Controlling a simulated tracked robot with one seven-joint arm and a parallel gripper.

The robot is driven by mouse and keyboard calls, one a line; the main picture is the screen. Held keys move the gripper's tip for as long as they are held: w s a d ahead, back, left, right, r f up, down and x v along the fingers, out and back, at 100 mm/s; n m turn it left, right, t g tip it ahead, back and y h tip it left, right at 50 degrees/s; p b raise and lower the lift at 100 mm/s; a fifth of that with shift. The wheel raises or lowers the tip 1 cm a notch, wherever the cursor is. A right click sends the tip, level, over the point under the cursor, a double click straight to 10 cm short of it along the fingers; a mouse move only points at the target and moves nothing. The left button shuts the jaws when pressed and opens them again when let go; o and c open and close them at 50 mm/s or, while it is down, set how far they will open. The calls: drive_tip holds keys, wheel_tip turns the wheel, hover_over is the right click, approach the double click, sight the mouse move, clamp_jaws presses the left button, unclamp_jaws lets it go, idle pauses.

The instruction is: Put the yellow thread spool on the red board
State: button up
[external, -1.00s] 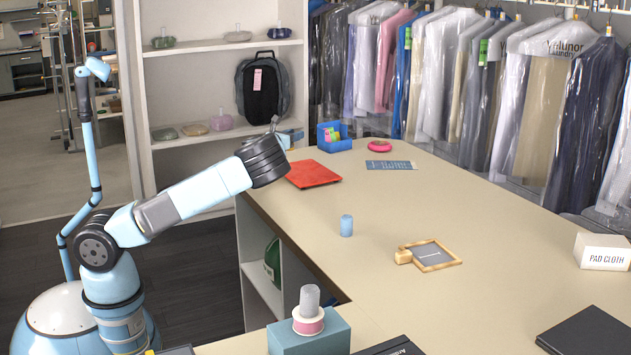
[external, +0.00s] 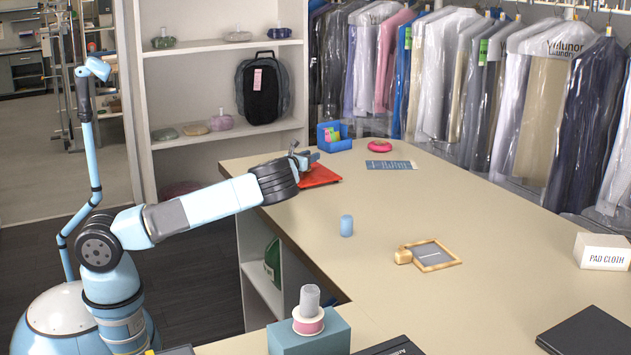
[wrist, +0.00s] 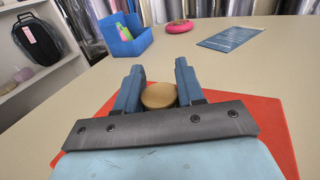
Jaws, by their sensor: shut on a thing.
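The red board (external: 320,175) lies flat on the far left part of the counter. In the wrist view the red board (wrist: 268,128) spreads under my gripper. My gripper (wrist: 160,88) is over the board, its two blue fingers shut on a round tan-yellow thing (wrist: 159,96), which I take to be the yellow thread spool. Only its round top shows, so whether it touches the board cannot be told. In the external view my gripper (external: 304,157) is above the board's left side and hides the spool.
A blue bin (external: 334,136) stands behind the board, with a pink ring (external: 379,146) and a blue card (external: 391,165) to its right. A blue cylinder (external: 346,225) and a wooden frame (external: 434,256) are nearer. Shelves (external: 215,90) stand at the left.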

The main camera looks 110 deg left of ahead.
drive_tip(key=shift+f, duration=0.2)
drive_tip(key=o, duration=1)
drive_tip(key=shift+o, duration=0.2)
drive_tip(key=shift+r, duration=0.1)
drive_tip(key=v, duration=1.2)
drive_tip(key=shift+s, duration=0.1)
